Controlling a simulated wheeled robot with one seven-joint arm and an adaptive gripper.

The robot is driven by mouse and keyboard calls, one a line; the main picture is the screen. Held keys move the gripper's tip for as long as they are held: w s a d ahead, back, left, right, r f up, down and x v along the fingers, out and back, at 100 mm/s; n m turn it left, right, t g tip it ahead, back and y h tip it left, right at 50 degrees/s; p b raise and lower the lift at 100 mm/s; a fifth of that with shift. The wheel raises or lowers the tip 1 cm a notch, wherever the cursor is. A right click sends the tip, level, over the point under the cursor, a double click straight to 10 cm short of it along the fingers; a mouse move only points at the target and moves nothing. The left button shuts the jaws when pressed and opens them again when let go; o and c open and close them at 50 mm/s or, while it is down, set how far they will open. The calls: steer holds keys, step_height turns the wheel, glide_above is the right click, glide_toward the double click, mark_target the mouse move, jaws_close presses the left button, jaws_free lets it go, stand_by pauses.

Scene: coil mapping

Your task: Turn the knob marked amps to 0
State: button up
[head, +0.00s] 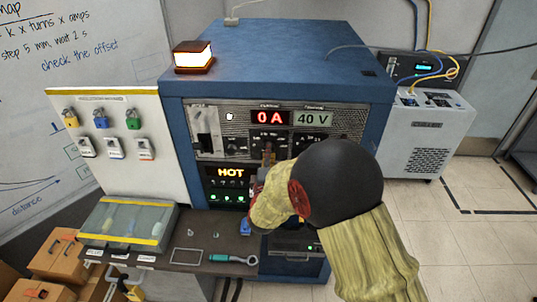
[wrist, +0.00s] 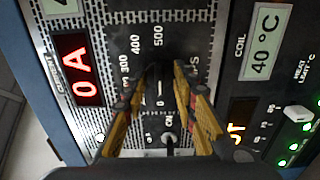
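The amps knob (wrist: 163,84) is a dark knob on the black dial panel of the blue cabinet, largely hidden between my fingers. Dial numbers such as 300, 400 and 500 surround it; its pointer is not clear. My gripper (wrist: 166,75) has its yellowish fingers on either side of the knob; I cannot tell whether they press on it. In the head view my gripper (head: 269,157) is at the front panel, and my arm hides much of the dial area. The red current display (head: 270,118) reads 0 A, also in the wrist view (wrist: 77,69).
A toggle (wrist: 170,140) by the ON mark sits close to my fingers. The coil display (wrist: 264,40) reads 40 °C. A HOT display (head: 230,172) and green lights sit below. The amber lamp (head: 193,55) glows on the cabinet. A shelf (head: 190,257) holds a teal-handled tool (head: 230,258).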

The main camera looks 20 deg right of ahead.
steer(key=shift+s, duration=0.1)
steer(key=v, duration=1.1)
steer(key=shift+s, duration=0.35)
steer(key=shift+a, duration=0.15)
